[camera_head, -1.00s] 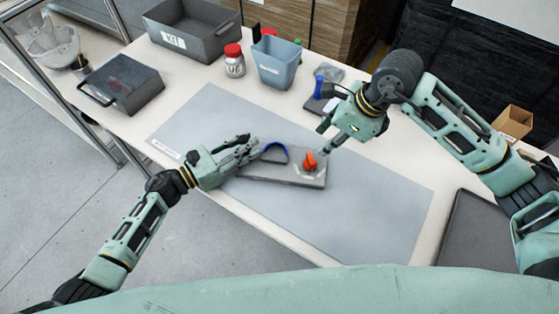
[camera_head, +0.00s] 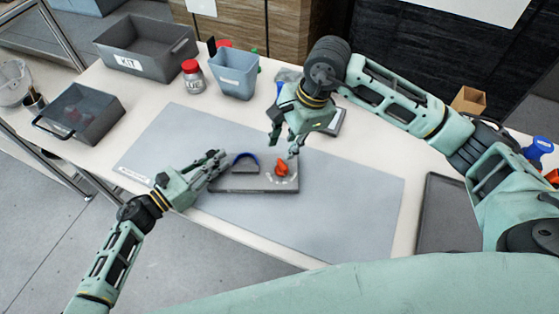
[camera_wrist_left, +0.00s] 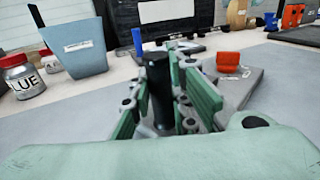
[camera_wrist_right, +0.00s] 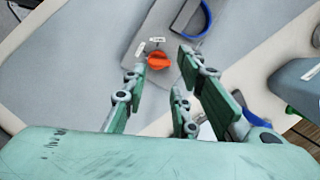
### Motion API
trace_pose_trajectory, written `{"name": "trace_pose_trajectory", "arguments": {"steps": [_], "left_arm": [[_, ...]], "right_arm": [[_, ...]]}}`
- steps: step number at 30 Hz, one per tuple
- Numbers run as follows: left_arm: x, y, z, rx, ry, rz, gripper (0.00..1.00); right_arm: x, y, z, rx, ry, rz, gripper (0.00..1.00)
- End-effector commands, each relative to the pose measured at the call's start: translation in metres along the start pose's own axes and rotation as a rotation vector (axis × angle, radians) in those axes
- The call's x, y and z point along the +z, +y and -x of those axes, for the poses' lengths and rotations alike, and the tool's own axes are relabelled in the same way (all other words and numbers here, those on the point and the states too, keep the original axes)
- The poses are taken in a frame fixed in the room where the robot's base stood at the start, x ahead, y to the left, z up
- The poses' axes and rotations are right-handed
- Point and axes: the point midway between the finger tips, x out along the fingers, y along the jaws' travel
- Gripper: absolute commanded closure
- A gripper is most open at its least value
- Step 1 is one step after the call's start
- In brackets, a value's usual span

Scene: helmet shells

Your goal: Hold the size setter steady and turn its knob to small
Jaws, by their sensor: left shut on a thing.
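The size setter (camera_head: 262,186) is a flat grey block on the mat, with a blue arc on top. Its orange knob (camera_head: 282,169) sits near the block's right end on a pale dial, and also shows in the right wrist view (camera_wrist_right: 158,61). I cannot read the dial labels. My left gripper (camera_head: 216,160) is at the block's left end, shut on the setter's dark upright post (camera_wrist_left: 160,90). My right gripper (camera_head: 291,150) is open and empty, its fingers pointing down just above and beyond the knob, apparently apart from it.
The grey mat (camera_head: 340,215) is clear to the right and in front. A grey KIT bin (camera_head: 150,60), a dark box (camera_head: 80,115), a red-lidded jar (camera_head: 193,78) and a blue cup (camera_head: 233,75) stand along the back and left. A dark tray (camera_head: 450,215) lies at right.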

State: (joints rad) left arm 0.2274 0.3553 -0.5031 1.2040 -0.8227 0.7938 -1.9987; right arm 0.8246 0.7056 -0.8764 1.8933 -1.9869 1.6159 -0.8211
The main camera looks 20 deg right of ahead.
Motion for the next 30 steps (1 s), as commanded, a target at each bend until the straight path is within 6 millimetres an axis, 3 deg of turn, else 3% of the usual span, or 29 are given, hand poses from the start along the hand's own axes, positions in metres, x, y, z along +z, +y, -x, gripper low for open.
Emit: {"name": "trace_pose_trajectory", "arguments": {"steps": [9, 16, 24, 30], "left_arm": [[0.000, 0.000, 0.000, 0.001, 0.001, 0.000, 1.00], [0.000, 0.000, 0.000, 0.001, 0.001, 0.000, 1.00], [0.000, 0.000, 0.000, 0.001, 0.001, 0.000, 1.00], [0.000, 0.000, 0.000, 0.001, 0.001, 0.000, 1.00]], "right_arm": [[0.012, -0.010, 0.007, 0.108, 0.064, 0.713, 0.74], [0.013, -0.016, 0.013, 0.202, 0.088, 1.141, 0.74], [0.011, -0.019, 0.016, 0.262, 0.091, 1.362, 0.74], [0.007, -0.015, -0.005, 0.268, 0.088, 1.375, 0.74]]}}
